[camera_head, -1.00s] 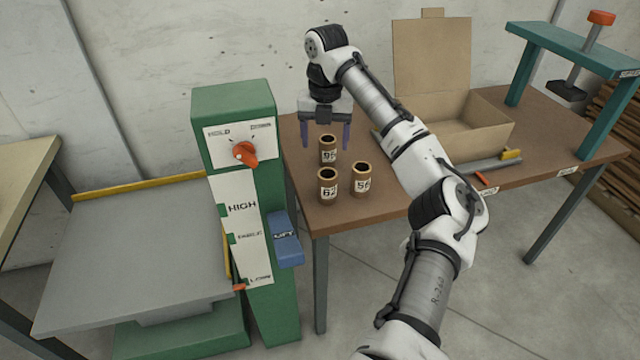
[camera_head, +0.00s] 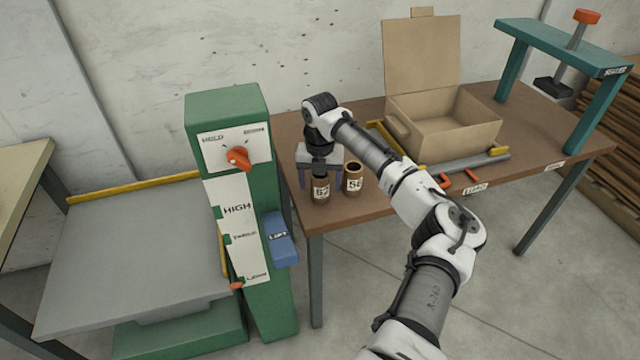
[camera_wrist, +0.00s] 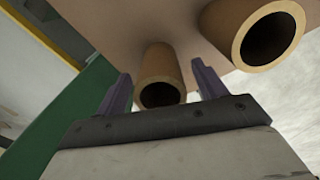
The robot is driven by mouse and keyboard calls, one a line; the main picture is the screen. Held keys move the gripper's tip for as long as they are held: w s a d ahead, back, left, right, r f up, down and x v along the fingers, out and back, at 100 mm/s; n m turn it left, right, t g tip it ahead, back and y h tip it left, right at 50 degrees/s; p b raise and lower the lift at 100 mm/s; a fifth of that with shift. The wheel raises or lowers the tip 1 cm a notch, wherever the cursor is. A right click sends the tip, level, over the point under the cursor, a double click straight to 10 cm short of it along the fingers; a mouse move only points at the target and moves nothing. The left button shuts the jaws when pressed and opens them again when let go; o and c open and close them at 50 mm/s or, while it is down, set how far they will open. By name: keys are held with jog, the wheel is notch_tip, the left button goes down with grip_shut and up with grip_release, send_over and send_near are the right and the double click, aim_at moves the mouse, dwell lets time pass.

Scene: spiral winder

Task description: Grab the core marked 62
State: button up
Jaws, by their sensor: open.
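The core marked 62 (camera_head: 320,190) is a brown tube standing upright at the near left corner of the table. My gripper (camera_head: 320,188) points down over it, open, with a finger showing on either side. In the wrist view my gripper (camera_wrist: 162,70) has a core (camera_wrist: 158,68) between its two purple fingers, with gaps at both sides; its label is out of sight there. The core marked 56 (camera_head: 354,179) stands upright just to the right, and a core also shows at the upper right of the wrist view (camera_wrist: 235,22). The third core is hidden behind my gripper.
An open cardboard box (camera_head: 440,135) stands farther back on the brown table (camera_head: 400,200). A tool with orange handles (camera_head: 472,175) lies before it. A teal press frame (camera_head: 560,50) stands at the right. The green machine (camera_head: 222,110) rises close at the left.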

jog(key=c, duration=1.1)
